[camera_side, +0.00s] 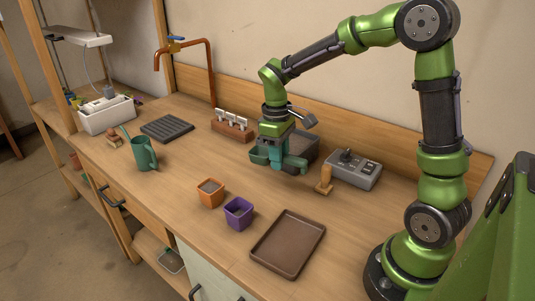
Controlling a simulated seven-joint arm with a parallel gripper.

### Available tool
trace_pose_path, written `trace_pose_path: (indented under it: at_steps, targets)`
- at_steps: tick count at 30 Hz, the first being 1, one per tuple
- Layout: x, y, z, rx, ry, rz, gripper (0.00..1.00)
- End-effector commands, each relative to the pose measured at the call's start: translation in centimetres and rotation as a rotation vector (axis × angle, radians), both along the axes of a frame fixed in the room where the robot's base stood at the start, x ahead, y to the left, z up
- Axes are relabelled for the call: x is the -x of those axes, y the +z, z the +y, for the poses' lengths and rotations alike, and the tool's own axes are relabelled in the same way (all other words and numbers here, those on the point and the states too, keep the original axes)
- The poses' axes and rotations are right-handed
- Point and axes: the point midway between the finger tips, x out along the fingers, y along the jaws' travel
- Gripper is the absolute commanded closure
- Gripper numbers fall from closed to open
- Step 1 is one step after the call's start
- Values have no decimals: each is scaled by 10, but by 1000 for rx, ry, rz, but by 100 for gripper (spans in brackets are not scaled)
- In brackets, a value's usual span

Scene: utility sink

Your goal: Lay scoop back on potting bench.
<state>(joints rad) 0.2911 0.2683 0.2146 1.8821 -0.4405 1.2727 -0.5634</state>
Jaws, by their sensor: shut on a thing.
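My gripper (278,160) points down over the back middle of the wooden potting bench (180,185), in front of a dark grey bin. It is shut on what looks like the green scoop (259,156), which shows to the left of the fingers; a green part also shows to their right. The fingers hide the scoop's middle. I cannot tell whether the scoop touches the bench or hangs just above it.
A dark bin (304,146) is behind my gripper. A grey control box (354,169) and wooden peg (325,181) stand right. Orange (210,193) and purple (239,213) pots and a brown tray (288,244) are in front. A watering can (142,154) stands left. Bench between is clear.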

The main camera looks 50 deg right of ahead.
Motion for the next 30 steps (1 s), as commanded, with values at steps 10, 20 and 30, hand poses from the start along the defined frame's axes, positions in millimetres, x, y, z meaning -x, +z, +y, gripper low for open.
trace_pose_path:
  at_steps: [10, 20, 30]
  targets:
    - [85, -66, -13, -3, -149, -23, 100]
    - [48, -81, -18, -5, -172, -47, 100]
    - [-39, -89, -35, -5, -171, -47, 100]
